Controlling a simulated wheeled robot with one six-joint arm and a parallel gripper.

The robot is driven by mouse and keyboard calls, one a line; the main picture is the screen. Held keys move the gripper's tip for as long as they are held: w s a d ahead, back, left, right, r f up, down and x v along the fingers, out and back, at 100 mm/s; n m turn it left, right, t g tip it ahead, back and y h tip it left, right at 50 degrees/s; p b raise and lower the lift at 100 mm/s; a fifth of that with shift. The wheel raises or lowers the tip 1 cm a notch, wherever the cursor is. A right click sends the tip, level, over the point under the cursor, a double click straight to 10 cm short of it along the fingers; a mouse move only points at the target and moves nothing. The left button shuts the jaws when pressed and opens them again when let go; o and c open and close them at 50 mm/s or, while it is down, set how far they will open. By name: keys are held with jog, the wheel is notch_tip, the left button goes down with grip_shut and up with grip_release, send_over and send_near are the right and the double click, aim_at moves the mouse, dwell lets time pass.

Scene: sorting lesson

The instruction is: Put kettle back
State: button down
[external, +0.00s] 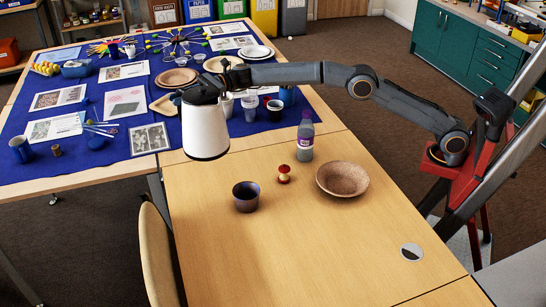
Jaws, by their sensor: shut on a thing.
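The kettle appears above the left edge of the near wooden table (300,250), by the front edge of the blue cloth (60,170). Its exact height above the surfaces cannot be told from this one view.
On the near table stand a dark cup (246,197), a red-topped mushroom-like object (284,174), a bottle (305,138) and a brown bowl (343,180). The blue cloth carries plates, cups and printed sheets (150,139). A chair (157,255) stands at the left. The near table's front is clear.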

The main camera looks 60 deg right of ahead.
jog(key=s+a+n+g+y+p, duration=0.1)
jog(key=s+a+n+g+p, duration=0.25)
jog(key=s+a, duration=0.7)
jog(key=s+a+n+g+p, duration=0.2)
jog(key=s+a+g, duration=0.25)
jog(key=s, duration=1.05)
jog(key=s+a+n+g+y+p, duration=0.1)
jog(key=s+a+n+g+p, duration=0.2)
jog(key=s+a, duration=0.75)
notch_tip(320, 180, down, 15)
jog(key=s+d, duration=0.2)
jog(key=shift+d+m+g+p, duration=0.15)
jog(key=shift+m+g+p, duration=0.15)
jog(key=shift+m+p, duration=0.05)
jog(key=c, duration=1.6)
grip_release()
jog(key=shift+f, duration=0.2)
jog(key=shift+d+r, duration=0.1)
jog(key=shift+r, duration=0.05)
jog(key=d, duration=0.4)
jog(key=w+d, duration=0.1)
jog(key=d, duration=0.2)
jog(key=w+d, duration=0.1)
jog(key=d, duration=0.3)
jog(key=shift+w+d+b, duration=0.15)
jog(key=shift+d+b, duration=0.2)
